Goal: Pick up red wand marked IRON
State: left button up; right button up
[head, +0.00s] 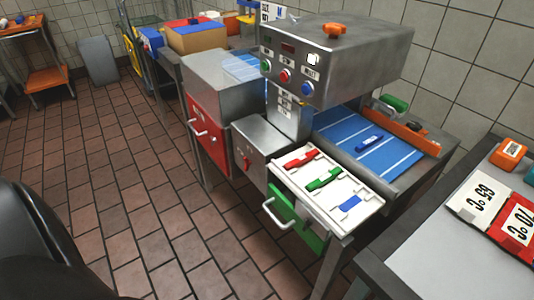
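A red wand (301,158) lies in the top slot of a white tray (372,208) that sticks out from the front of a steel machine. A green wand (323,179) lies in the slot below it, and a small blue piece (350,202) shows in the lowest slot. A blue wand (369,144) lies on the blue belt beside the tray. Any lettering on the red wand is too small to read. Neither of my grippers is in view.
The steel machine (345,65) has buttons and an orange knob on top. A red-fronted drawer (207,135) and a handle (277,214) project toward the floor. A table with number cards (483,203) stands at right. The tiled floor (150,200) at left is clear.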

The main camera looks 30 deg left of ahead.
aim_at(308, 156)
jog(key=u, duration=0.8)
